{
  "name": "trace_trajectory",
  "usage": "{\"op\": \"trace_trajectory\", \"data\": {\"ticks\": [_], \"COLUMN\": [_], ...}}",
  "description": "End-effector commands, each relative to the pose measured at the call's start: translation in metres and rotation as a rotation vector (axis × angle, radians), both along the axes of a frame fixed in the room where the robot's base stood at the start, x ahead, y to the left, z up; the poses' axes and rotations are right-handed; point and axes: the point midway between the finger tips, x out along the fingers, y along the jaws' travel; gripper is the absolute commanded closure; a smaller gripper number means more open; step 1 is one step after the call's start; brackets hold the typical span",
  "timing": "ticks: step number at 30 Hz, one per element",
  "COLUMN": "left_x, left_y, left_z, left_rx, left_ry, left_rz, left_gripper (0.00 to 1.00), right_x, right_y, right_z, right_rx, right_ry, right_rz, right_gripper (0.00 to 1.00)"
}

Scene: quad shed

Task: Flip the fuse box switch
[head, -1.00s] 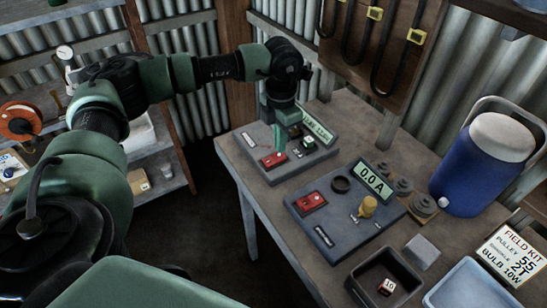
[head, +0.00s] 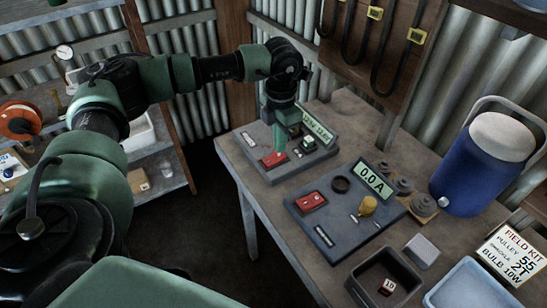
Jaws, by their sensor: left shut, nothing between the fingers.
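Two grey panels lie on the workbench, each with a red switch; I cannot tell which one is the fuse box. The far panel (head: 257,139) has a red switch (head: 268,161) and a green display (head: 318,127) partly hidden by my arm. The near panel (head: 345,235) has a red switch (head: 311,201), a yellow knob (head: 368,205) and a display (head: 374,180) reading 0.0 A. My left gripper (head: 281,154) is shut and empty, pointing down at the far red switch. Its tips overlap the switch's right part; I cannot tell whether they touch. My right gripper is not in view.
The workbench (head: 400,140) stands against a corrugated wall. A blue cooler (head: 478,165), a dark tray (head: 359,290) and a pale blue tray (head: 437,298) are to the right. A hanging board (head: 385,50) is above. Shelves (head: 163,180) stand at left.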

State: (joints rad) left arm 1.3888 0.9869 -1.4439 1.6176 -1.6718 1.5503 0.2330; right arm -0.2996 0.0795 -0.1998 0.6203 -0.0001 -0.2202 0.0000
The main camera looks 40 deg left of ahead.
Motion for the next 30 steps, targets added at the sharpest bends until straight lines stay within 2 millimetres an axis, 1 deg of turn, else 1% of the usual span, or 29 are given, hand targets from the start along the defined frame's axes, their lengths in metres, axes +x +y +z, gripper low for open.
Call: {"op": "trace_trajectory", "data": {"ticks": [30], "left_x": [0.000], "left_y": [0.000], "left_z": [-0.016], "left_rx": [0.000], "left_ry": [0.001], "left_rz": [0.000], "left_gripper": [1.00], "right_x": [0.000], "right_y": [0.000], "right_z": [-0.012], "right_rx": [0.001], "right_ry": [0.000], "right_rz": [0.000], "right_gripper": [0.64]}}
